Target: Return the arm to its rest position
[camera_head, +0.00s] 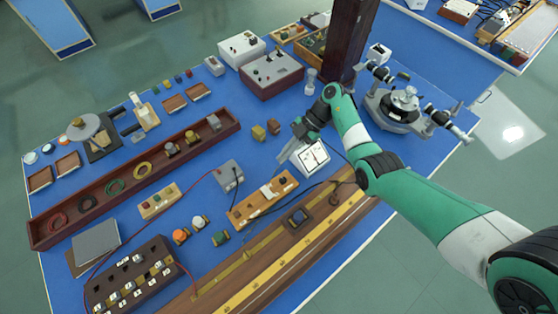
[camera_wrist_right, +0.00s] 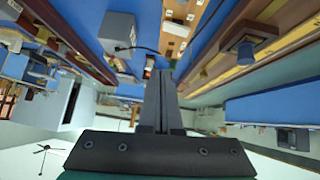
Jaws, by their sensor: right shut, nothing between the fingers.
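My right arm (camera_head: 400,190), green and grey, reaches in from the lower right over the blue bench. My right gripper (camera_head: 294,138) is above the middle of the bench, just left of the white-faced meter (camera_head: 311,157). In the right wrist view, its two dark fingers (camera_wrist_right: 163,80) are together with nothing between them. My left arm and gripper are not in view.
A dark post (camera_head: 345,40) rises behind my right arm. A spectrometer (camera_head: 400,103) stands on the bench right of the gripper. A long wooden rail (camera_head: 285,255) lies in front, and a long brown tray (camera_head: 100,200) lies left. Floor is clear beyond the right edge.

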